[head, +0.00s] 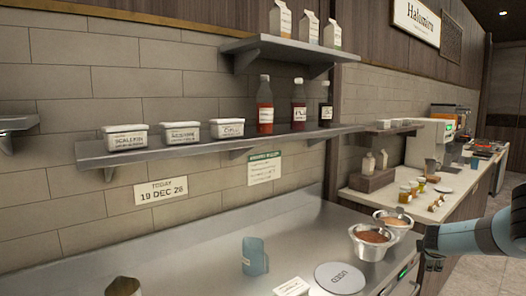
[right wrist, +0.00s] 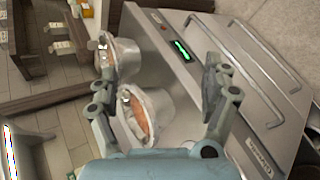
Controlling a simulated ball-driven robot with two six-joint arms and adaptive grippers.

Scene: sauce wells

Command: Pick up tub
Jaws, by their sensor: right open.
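Three white lidded tubs with dark lettering, left (head: 125,137), middle (head: 181,135) and right (head: 226,128), stand in a row on the long wall shelf (head: 200,147). Two steel bowls with orange-brown contents, a near one (head: 367,251) and a far one (head: 393,219), stand at the counter's right end. My right gripper (head: 432,262) is beside them, right of the bowls and far from the tubs. In the right wrist view, my open right gripper (right wrist: 160,92) has the near bowl (right wrist: 158,104) showing between its fingers; contact cannot be told. My left gripper is out of view.
A blue jug (head: 254,257), a white round lid (head: 340,278) and a small card (head: 291,287) are on the steel counter (head: 190,270). Bottles (head: 265,105) stand right of the tubs. An upper shelf (head: 285,50) holds cartons. The counter's left-middle is mostly clear.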

